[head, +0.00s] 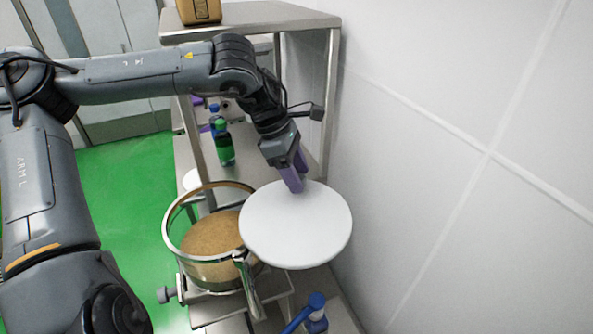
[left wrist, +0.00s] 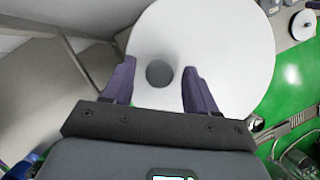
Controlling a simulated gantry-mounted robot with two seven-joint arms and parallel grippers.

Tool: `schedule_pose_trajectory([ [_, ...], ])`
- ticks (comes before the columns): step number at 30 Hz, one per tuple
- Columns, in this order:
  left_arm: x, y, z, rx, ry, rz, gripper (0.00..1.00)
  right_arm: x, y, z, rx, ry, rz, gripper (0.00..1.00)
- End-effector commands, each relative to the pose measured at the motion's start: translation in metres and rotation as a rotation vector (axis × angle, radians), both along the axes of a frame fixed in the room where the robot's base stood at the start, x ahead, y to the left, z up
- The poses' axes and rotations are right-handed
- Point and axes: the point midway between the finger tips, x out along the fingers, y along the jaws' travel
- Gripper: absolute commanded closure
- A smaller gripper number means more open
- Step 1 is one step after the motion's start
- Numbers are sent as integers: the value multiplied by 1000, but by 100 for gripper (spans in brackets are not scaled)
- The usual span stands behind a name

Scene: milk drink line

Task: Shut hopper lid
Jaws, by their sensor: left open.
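The hopper (head: 172,238) is a round metal-rimmed vessel with brown powder (head: 215,236) inside, its mouth mostly uncovered. The white round lid (head: 300,232) is to the right of the hopper, overlapping its right edge in the head view. A metal bracket (head: 246,275) shows at the hopper's front right, beside the lid. My left gripper (head: 296,187) is at the lid's far edge, purple fingers pointing down. In the left wrist view the fingers (left wrist: 160,66) are apart, with the lid's dark round knob (left wrist: 159,74) between them and no visible contact. My right gripper is not in view.
A metal shelf frame (head: 333,100) stands behind, with a green-capped bottle (head: 223,145) on its lower level and a box (head: 199,10) on top. A white wall (head: 450,150) is close on the right. A blue-topped item (head: 316,312) is at the front.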

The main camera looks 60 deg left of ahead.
Motion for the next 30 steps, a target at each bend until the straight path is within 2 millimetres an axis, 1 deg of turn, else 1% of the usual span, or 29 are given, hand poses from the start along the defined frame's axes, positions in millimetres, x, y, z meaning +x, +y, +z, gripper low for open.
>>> schedule_pose_trajectory([
  [2, 0, 0, 0, 0, 0, 0, 44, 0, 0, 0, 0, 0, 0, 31],
  [12, 0, 0, 0, -1, 1, 0, 96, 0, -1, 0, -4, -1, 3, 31],
  [13, 0, 0, 0, -1, 1, 0, 100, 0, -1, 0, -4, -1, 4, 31],
  [23, -1, 1, 0, -1, -1, 9, 100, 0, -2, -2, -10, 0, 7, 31],
  [26, -3, 5, 0, -1, 0, 30, 100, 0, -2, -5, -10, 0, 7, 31],
  [30, -10, 14, -1, 0, -2, 88, 100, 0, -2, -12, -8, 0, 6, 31],
])
